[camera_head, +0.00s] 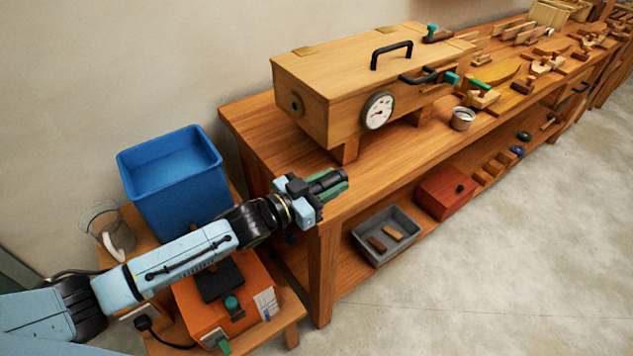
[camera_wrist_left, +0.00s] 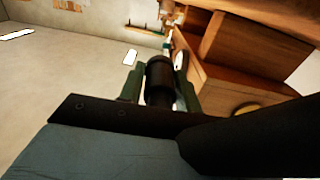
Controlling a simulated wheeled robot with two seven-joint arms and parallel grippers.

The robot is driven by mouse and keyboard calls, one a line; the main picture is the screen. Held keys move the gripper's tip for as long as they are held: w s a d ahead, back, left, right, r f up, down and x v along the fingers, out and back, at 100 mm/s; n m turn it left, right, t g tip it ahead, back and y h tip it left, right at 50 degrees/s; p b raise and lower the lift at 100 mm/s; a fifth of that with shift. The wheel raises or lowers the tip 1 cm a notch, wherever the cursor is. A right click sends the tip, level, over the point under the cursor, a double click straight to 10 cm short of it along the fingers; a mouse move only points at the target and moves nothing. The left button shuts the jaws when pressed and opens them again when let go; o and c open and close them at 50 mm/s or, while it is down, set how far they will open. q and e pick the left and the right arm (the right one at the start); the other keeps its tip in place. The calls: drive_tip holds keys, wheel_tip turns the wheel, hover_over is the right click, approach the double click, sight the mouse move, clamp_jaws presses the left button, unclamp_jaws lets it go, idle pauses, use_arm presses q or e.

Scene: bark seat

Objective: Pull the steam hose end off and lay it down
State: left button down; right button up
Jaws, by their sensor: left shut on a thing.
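My left gripper (camera_head: 328,184) is shut on a short black cylinder, which appears to be the steam hose end (camera_wrist_left: 160,80). It is held between the green fingers, above the near left end of the workbench and apart from the steam box. The long wooden steam box (camera_head: 315,75) stands on the bench with a round dial (camera_head: 378,110) on its front. A dark round port (camera_head: 297,103) shows on its left end face, with nothing plugged into it. The run of the hose cannot be made out. My right gripper is not in view.
An orange steam unit (camera_head: 193,311) and a blue tub (camera_head: 172,180) stand at the left, with a glass jug (camera_head: 103,215) beside the tub. The bench top (camera_head: 265,140) is bare at its left end. A grey tray (camera_head: 374,255) and red box (camera_head: 440,197) sit on the lower shelf.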

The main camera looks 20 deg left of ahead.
sight(316, 193)
use_arm(q)
drive_tip(key=a, duration=0.1)
drive_tip(key=w+a+f, duration=0.1)
drive_tip(key=w+a, duration=0.1)
drive_tip(key=shift+a+f, duration=0.25)
drive_tip(key=shift+f, duration=0.05)
drive_tip(key=shift+f+b, duration=0.55)
drive_tip(key=shift+b, duration=0.2)
drive_tip(key=shift+f+b, duration=0.9)
drive_tip(key=shift+f, duration=0.05)
drive_tip(key=shift+f+b, duration=0.65)
drive_tip(key=c, duration=1)
unclamp_jaws()
drive_tip(key=shift+o, duration=0.5)
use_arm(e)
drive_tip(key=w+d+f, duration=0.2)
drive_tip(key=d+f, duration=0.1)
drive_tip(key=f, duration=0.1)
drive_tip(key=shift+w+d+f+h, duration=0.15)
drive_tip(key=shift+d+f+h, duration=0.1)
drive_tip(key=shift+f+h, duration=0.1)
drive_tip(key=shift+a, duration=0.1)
use_arm(q)
drive_tip(key=shift+s, duration=0.1)
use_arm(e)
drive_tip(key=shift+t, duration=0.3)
